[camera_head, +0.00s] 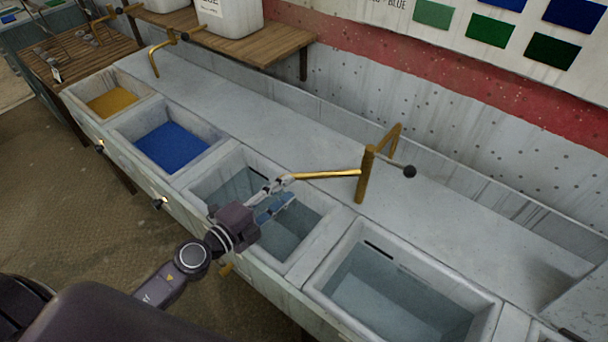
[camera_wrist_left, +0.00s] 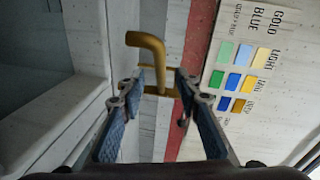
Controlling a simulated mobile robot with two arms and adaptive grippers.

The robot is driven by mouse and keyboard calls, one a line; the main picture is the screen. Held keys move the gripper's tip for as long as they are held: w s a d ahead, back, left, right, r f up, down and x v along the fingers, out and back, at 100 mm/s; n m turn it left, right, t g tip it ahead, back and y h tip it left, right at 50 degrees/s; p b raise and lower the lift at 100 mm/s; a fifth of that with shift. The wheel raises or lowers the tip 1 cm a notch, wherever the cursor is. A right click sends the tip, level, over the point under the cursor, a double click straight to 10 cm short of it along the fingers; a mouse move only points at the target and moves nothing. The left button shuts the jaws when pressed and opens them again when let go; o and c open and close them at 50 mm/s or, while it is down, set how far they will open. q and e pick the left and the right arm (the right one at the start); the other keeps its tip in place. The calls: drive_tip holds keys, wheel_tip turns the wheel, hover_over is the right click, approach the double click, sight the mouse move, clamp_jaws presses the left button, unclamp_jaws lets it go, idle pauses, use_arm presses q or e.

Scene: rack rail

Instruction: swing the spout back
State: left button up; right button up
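The brass tap (camera_head: 364,176) stands on the ledge behind the basins. Its straight spout (camera_head: 325,174) points left, over the back of a basin with clear or pale contents (camera_head: 306,226). My left gripper (camera_head: 281,190) is at the spout's free end, above that basin. In the left wrist view the gripper (camera_wrist_left: 162,86) has its two blue-padded fingers spread, with brass tubing (camera_wrist_left: 160,62) showing in the gap between the tips. I cannot tell whether either finger touches it. The tap's lever ends in a black knob (camera_head: 410,171). My right gripper is not in view.
A blue basin (camera_head: 140,114) and a gold basin (camera_head: 76,91) lie to the left, and another pale basin (camera_head: 489,318) to the right. A second brass tap (camera_head: 154,58) stands at back left. White containers (camera_head: 240,17) sit on a wooden shelf (camera_head: 283,38).

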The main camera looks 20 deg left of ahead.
sight(301, 179)
use_arm(q)
drive_tip(key=shift+p+x, duration=0.5)
drive_tip(key=shift+x, duration=3.4)
clamp_jaws()
